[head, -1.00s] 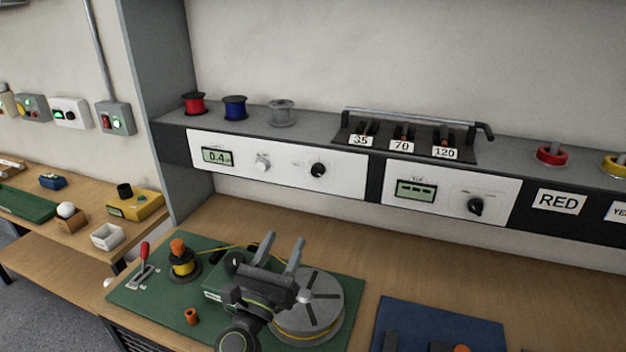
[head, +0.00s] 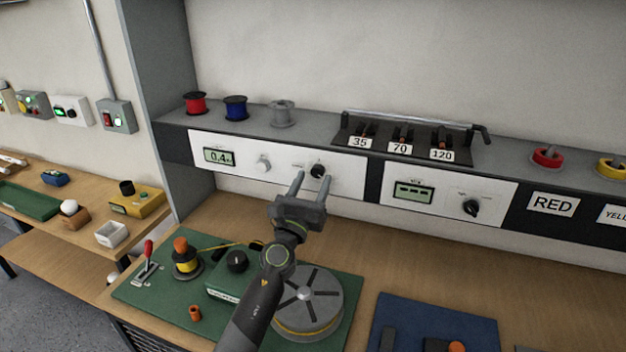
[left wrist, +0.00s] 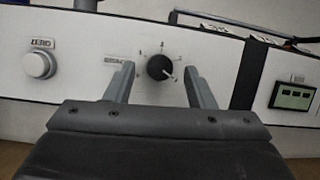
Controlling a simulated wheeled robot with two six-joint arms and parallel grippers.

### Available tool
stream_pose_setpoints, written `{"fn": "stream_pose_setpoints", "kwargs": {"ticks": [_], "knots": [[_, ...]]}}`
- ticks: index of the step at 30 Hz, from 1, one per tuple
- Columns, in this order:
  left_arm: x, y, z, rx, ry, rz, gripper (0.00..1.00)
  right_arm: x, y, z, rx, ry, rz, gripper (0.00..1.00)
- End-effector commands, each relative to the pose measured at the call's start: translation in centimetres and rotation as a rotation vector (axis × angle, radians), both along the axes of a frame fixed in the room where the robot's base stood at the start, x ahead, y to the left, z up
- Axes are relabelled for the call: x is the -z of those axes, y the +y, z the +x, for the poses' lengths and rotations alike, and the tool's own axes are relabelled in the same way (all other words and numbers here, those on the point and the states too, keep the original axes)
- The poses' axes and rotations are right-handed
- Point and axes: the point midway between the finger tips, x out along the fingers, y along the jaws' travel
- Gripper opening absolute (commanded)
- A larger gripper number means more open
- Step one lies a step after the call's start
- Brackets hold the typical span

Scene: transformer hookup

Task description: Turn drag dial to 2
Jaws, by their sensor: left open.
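A black dial (head: 317,171) sits on the white panel below the shelf, with small marks around it. In the left wrist view the dial (left wrist: 160,67) has a white pointer line that points toward the lower right. The small label to its left is too blurred to read. My left gripper (head: 312,182) is open in front of the panel, its fingers pointing at the dial. In the left wrist view the fingertips (left wrist: 157,75) stand on either side of the dial, apart from it. My right gripper is not in view.
Another panel with a black knob (head: 471,207) is to the right. Below are a green mat (head: 135,295), a grey reel (head: 322,290) and a second black knob (head: 237,261).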

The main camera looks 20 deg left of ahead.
Motion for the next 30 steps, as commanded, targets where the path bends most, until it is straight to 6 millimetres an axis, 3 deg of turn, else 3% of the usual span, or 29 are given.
{"fn": "stream_pose_setpoints", "kwargs": {"ticks": [13,23,30], "knots": [[-0.39,-0.03,0.9,0.0,0.0,0.0,0.48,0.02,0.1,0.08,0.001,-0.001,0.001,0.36],[-0.38,-0.05,0.88,0.0,0.0,0.0,0.05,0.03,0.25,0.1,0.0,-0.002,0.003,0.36],[-0.36,-0.1,0.87,0.001,0.001,-0.022,0.05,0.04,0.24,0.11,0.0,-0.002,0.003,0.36]]}}
